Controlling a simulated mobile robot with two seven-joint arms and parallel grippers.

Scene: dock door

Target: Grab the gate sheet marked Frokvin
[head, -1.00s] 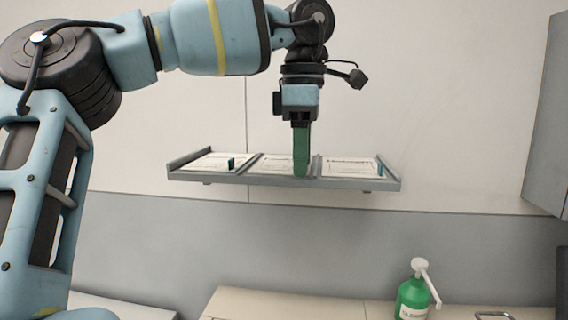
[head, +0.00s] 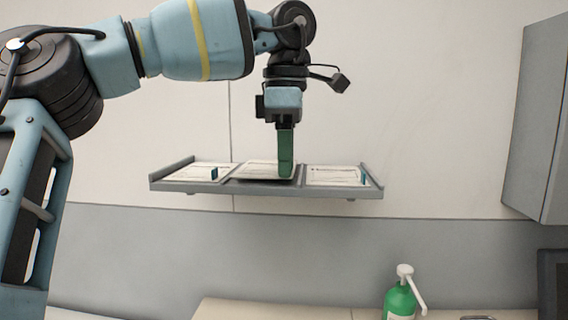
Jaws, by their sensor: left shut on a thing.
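A grey wall tray (head: 300,188) holds three white sheets side by side in its compartments: a left sheet (head: 200,172), a middle sheet (head: 258,170) and a right sheet (head: 333,176). The print on them is too small to read, so I cannot tell which is marked Frokvin. My left gripper (head: 285,172) points down with green fingers over the right part of the middle sheet. It is shut on that sheet, which looks slightly raised over the tray's front lip. The fingers hide part of it. My right gripper is out of view.
Below are a pale counter (head: 270,310) and a green pump bottle (head: 400,300). A grey cabinet (head: 540,120) hangs at the right. The wall around the tray is clear.

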